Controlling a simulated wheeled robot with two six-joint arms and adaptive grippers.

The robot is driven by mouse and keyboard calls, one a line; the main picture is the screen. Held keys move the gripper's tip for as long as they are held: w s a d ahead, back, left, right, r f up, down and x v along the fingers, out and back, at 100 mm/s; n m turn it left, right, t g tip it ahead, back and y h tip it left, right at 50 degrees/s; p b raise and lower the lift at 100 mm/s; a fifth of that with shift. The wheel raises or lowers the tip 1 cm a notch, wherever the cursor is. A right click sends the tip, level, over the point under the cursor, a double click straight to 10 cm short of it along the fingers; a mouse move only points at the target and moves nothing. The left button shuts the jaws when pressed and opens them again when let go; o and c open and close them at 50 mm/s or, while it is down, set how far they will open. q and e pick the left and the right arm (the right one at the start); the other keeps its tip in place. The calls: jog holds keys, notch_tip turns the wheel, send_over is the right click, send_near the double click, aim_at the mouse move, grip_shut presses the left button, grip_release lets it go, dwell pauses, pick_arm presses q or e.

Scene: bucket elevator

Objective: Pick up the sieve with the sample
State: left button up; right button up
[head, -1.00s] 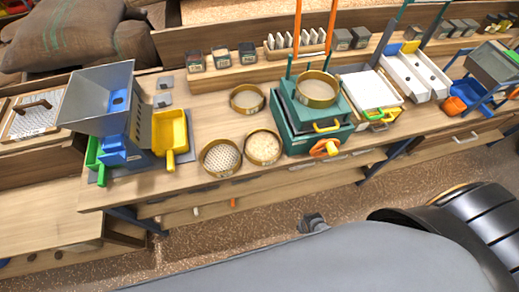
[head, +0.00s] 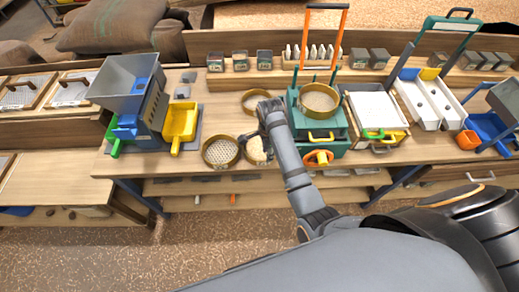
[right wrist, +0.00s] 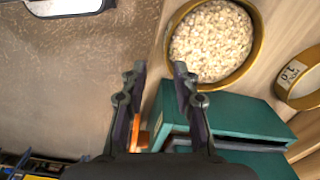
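The sieve with the sample (head: 256,150) is a round brass-rimmed sieve filled with pale flakes. It stands on the bench near the front edge, left of the green machine, partly hidden by my right arm in the head view. In the right wrist view the sieve (right wrist: 212,42) shows at the upper right, its far side cut off by the frame. My right gripper (right wrist: 157,72) is open and empty, its fingers apart beside the sieve's rim in the picture. In the head view the right gripper (head: 262,122) overlaps the sieve. My left gripper is not in view.
A mesh sieve (head: 220,152) stands close on the left, and an empty ring sieve (head: 256,92) behind. The green machine (head: 333,146), with another sieve (head: 319,97) on top, stands on the right.

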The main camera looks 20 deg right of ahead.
jog(key=f, duration=0.1)
jog(key=f+m, duration=0.1)
jog(key=f, duration=0.1)
jog(key=shift+w+a+m+p, duration=0.3)
jog(key=shift+w+a+p, duration=0.05)
jog(key=shift+p, duration=0.05)
jog(key=shift+f, duration=0.2)
jog(key=f, duration=0.3)
jog(key=f+p, duration=0.1)
jog(key=shift+w+a+f, duration=0.15)
jog(key=shift+w+f, duration=0.2)
jog(key=shift+w, duration=0.05)
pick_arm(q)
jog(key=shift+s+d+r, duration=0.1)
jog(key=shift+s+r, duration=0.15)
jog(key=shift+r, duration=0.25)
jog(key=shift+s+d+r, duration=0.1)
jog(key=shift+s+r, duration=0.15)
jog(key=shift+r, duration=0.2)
pick_arm(e)
jog(key=shift+c, duration=0.4)
grip_shut()
jog(key=shift+r, duration=0.1)
